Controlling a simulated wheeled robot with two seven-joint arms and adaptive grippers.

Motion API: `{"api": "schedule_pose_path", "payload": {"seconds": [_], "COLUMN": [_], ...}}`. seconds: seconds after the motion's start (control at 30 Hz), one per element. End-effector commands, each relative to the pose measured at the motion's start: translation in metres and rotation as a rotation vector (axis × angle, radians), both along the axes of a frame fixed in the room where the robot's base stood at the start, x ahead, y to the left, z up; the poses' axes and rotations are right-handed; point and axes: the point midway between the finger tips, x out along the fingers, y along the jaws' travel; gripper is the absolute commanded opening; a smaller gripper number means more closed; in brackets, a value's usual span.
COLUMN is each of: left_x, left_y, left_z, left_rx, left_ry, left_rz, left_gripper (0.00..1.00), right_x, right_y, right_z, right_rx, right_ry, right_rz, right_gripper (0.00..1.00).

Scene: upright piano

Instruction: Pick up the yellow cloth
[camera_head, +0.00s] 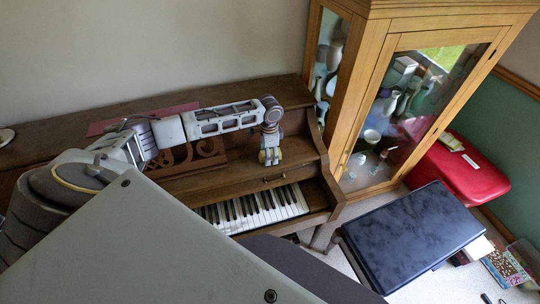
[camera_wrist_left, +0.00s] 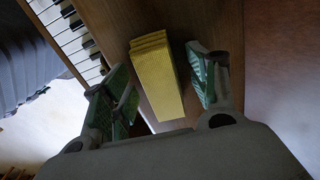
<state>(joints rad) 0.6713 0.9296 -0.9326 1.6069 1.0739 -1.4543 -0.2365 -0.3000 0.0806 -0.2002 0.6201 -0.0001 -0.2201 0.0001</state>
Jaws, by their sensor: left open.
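The yellow cloth (camera_wrist_left: 155,78) is a folded, ribbed stack on the brown wood of the piano, seen in the left wrist view. My left gripper (camera_wrist_left: 161,66) is open, with one green-padded finger on each side of the cloth. In the head view my left arm reaches across the piano top from the left, and the left gripper (camera_head: 270,151) points down near the piano's right end. Small yellow patches show at its fingers there, and the cloth is mostly hidden. My right gripper is not in view.
The piano keys (camera_head: 255,208) lie in front of and below the gripper. A carved brown stand (camera_head: 190,158) is left of it. A glass-doored wooden cabinet (camera_head: 375,110) stands close to the right. A black bench (camera_head: 412,235) and a red box (camera_head: 460,170) are farther right.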

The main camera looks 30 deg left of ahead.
Motion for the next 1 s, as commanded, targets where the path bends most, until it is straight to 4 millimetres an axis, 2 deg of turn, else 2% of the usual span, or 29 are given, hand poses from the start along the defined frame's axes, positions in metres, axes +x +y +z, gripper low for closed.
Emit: {"api": "schedule_pose_path", "payload": {"seconds": [0.07,0.4,0.77,1.0], "left_x": [0.0,0.0,0.0,0.001], "left_y": [0.0,0.0,0.0,0.0], "left_z": [0.0,0.0,0.004,0.024], "left_rx": [0.0,0.0,-0.001,-0.001], "left_ry": [0.0,0.0,-0.001,-0.002], "left_rz": [0.0,0.0,0.0,0.0], "left_gripper": [0.55,0.12,0.11,0.11], "right_x": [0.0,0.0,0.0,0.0], "right_y": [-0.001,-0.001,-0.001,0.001], "right_z": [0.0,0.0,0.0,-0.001], "right_rx": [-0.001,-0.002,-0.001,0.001], "right_ry": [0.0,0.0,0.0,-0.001], "right_rz": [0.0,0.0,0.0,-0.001], "right_gripper": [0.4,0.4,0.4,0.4]}}
